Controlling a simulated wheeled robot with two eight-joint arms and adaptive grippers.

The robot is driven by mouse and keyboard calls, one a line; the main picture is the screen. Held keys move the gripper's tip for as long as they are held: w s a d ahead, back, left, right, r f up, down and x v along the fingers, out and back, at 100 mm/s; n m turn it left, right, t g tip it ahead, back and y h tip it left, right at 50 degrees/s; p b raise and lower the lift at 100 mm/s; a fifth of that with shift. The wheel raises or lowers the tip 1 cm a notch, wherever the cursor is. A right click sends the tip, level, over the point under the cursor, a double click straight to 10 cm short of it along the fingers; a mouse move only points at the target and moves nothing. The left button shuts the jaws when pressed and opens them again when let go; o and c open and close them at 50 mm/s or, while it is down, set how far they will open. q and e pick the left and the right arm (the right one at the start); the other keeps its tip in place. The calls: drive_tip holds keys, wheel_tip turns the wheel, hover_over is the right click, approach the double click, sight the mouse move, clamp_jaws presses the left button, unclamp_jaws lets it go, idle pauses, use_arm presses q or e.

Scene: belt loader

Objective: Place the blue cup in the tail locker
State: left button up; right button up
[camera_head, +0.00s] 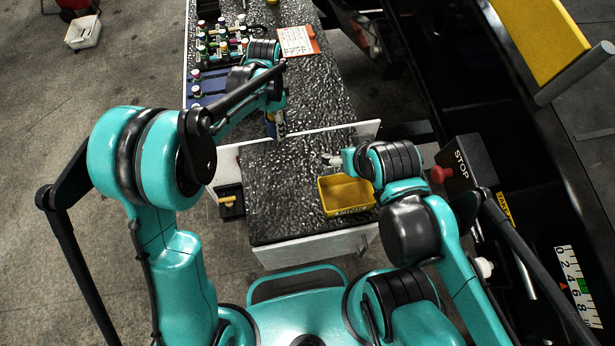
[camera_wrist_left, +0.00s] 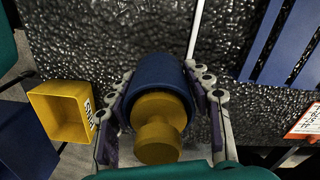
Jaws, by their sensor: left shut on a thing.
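The blue cup (camera_wrist_left: 158,70), a blue cylinder with a yellow knobbed part towards the camera, sits between the fingers of my left gripper (camera_wrist_left: 165,85). The gripper is shut on it. In the head view my left gripper (camera_head: 277,124) hangs over the dark speckled counter, near the white divider, and the cup is mostly hidden there. My right gripper (camera_head: 332,160) is small and partly hidden by its own arm, close above the yellow bin; its jaw state is unclear. I cannot tell which compartment is the tail locker.
A yellow labelled bin (camera_head: 347,208) stands on the near counter (camera_head: 280,215). A white divider (camera_head: 362,129) crosses the counter. Several small bottles stand at the far left, beside an orange-edged sheet (camera_head: 298,41). A red STOP button (camera_head: 441,174) is at the right.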

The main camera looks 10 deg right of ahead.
use_arm(q)
drive_tip(key=d+m, duration=0.3)
drive_tip(key=d, duration=0.3)
drive_tip(key=b, duration=0.3)
hover_over(307, 179)
drive_tip(key=shift+m, duration=0.3)
wheel_tip(307, 179, down, 8)
drive_tip(key=shift+d+r, duration=0.1)
drive_tip(key=shift+r, duration=0.1)
wheel_tip(307, 179, down, 4)
drive_tip(key=shift+b, duration=1)
drive_tip(key=shift+r, duration=0.1)
